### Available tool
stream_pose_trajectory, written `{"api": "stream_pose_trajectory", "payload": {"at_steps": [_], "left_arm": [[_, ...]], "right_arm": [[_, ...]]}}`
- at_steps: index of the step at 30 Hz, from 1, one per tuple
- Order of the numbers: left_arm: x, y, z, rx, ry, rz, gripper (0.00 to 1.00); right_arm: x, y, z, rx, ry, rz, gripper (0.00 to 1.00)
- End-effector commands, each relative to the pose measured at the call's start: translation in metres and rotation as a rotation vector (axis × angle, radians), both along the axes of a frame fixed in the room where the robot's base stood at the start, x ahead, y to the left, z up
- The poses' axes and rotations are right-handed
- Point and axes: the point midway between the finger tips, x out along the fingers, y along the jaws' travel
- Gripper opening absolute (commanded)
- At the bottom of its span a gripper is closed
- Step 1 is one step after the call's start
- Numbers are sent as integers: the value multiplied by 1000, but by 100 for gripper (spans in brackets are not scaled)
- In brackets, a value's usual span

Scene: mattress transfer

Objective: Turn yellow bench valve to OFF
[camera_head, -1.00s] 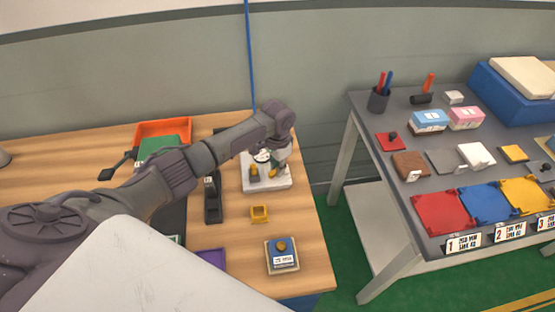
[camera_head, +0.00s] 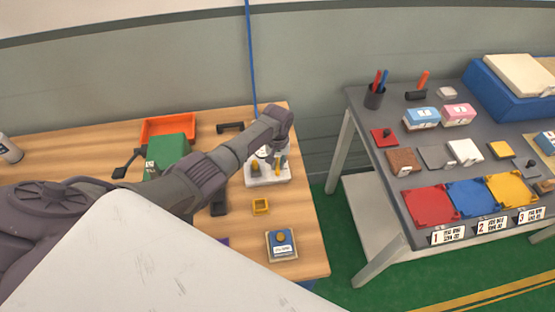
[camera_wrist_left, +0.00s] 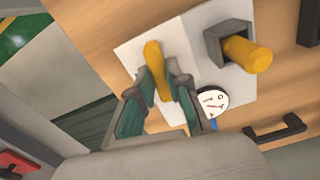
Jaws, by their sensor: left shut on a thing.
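The valve unit is a white plate (camera_head: 283,181) near the right edge of the wooden bench, with a round gauge and two yellow parts on it. In the left wrist view the plate (camera_wrist_left: 125,38) carries a yellow lever (camera_wrist_left: 153,50), a yellow knob (camera_wrist_left: 250,55) on a grey block, and the white-faced gauge (camera_wrist_left: 213,99). My left gripper (camera_wrist_left: 164,80) is shut on the yellow lever, with one finger on each side of it. In the head view my left gripper (camera_head: 277,150) is over the plate and partly hides it. My right gripper is out of view.
An orange tray (camera_head: 168,125) and green box (camera_head: 172,150) are at left. A grey table (camera_head: 385,110) stands at right across a gap.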

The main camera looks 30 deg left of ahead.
Motion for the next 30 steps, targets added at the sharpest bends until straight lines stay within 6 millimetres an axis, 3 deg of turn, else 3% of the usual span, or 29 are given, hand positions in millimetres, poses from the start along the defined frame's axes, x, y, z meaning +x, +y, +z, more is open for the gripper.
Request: {"api": "stream_pose_trajectory", "payload": {"at_steps": [10, 26, 27, 30], "left_arm": [[1, 0, 2, 0, -4, 140, 0], [2, 1, 2, 1, -6, 165, 0], [2, 1, 2, 1, -6, 165, 18], [2, 1, 1, 1, -5, 164, 35]], "right_arm": [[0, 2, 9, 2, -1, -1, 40], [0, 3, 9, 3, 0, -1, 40], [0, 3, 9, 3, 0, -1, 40], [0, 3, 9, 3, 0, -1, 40]]}}
